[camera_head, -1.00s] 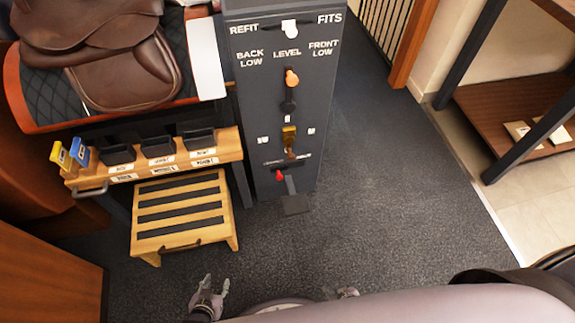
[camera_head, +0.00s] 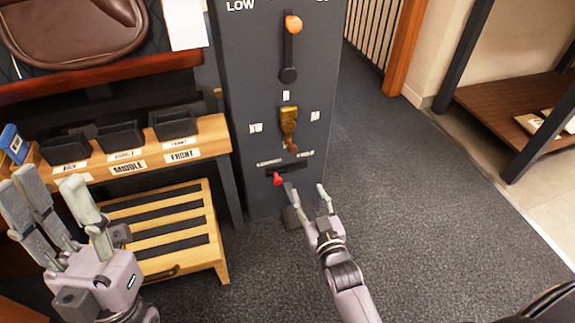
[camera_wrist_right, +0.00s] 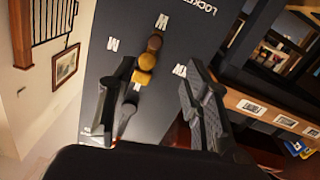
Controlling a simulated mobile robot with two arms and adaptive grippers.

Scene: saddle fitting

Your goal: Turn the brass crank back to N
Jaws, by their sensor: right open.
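The brass crank (camera_head: 288,122) is on the front of the dark grey column, with its brown knob (camera_head: 291,148) hanging below the brass part. Small white letter labels surround it, too small to read surely. In the right wrist view the crank (camera_wrist_right: 145,68) appears between my finger outlines, beyond the tips and untouched. My right gripper (camera_head: 307,195) is open and empty, below the crank and close to the red lever (camera_head: 278,179). My left gripper (camera_head: 58,205) is open and empty at the lower left, in front of the wooden shelf.
Above the crank is a lever with an orange knob (camera_head: 293,24). A wooden shelf with black bins (camera_head: 120,136) and a slatted step stool (camera_head: 165,228) stand left of the column. A brown saddle (camera_head: 75,30) lies upper left. Floor to the right is open.

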